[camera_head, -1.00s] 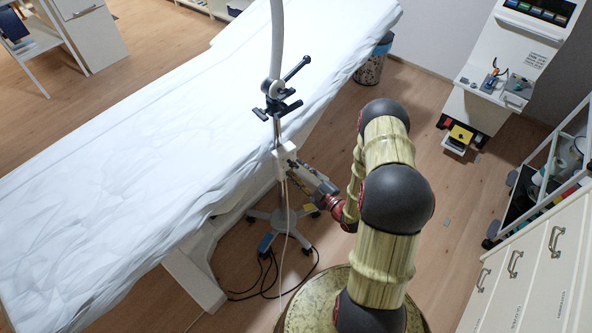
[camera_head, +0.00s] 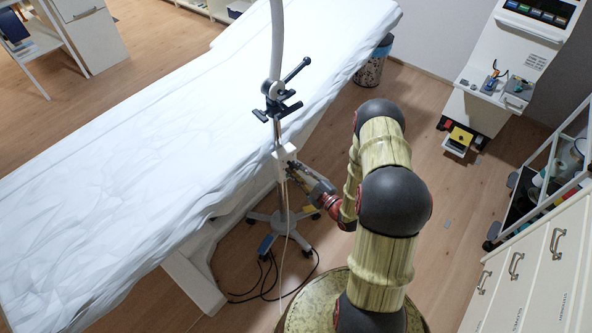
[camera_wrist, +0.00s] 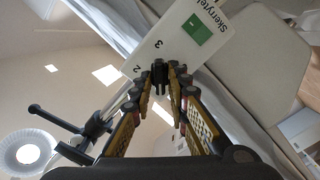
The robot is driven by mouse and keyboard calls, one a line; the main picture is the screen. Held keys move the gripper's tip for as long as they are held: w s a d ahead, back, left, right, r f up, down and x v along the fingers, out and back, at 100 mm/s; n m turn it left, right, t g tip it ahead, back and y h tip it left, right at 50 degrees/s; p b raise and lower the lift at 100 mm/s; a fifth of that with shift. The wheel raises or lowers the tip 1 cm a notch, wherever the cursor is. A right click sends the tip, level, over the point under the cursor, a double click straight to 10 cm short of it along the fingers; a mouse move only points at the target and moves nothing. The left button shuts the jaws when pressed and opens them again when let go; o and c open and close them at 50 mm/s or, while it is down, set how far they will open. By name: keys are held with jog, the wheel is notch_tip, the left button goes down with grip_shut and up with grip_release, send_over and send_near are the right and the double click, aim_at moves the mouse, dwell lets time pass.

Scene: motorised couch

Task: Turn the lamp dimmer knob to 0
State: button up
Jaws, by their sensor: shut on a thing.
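The lamp's dimmer box is a white box on the lamp stand's pole (camera_head: 283,155). In the wrist view the box (camera_wrist: 165,47) shows a green square, printed lettering and the numbers 3 and 2. My gripper (camera_wrist: 166,78) is shut on the knob, with one finger on each side. In the head view my gripper (camera_head: 294,168) reaches the box from the right. The fingers hide part of the knob, and I cannot read its setting.
The white-sheeted couch (camera_head: 140,150) lies left of and behind the pole. A black clamp with a lever (camera_head: 278,97) sits above the box. Cables (camera_head: 268,280) lie on the floor by the wheeled stand base (camera_head: 284,222). Drawers (camera_head: 540,270) stand at right.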

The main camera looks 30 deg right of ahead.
jog(key=shift+n, duration=0.4)
grip_shut()
jog(key=shift+d+f+n, duration=0.1)
jog(key=shift+f+n, duration=0.1)
jog(key=shift+n, duration=5.65)
jog(key=shift+d+f+n, duration=0.15)
jog(key=shift+n, duration=5.65)
jog(key=shift+d+f+n, duration=0.1)
jog(key=shift+f+n, duration=0.1)
jog(key=shift+n, duration=5.65)
jog(key=o, duration=0.8)
grip_release()
jog(key=shift+r, duration=0.1)
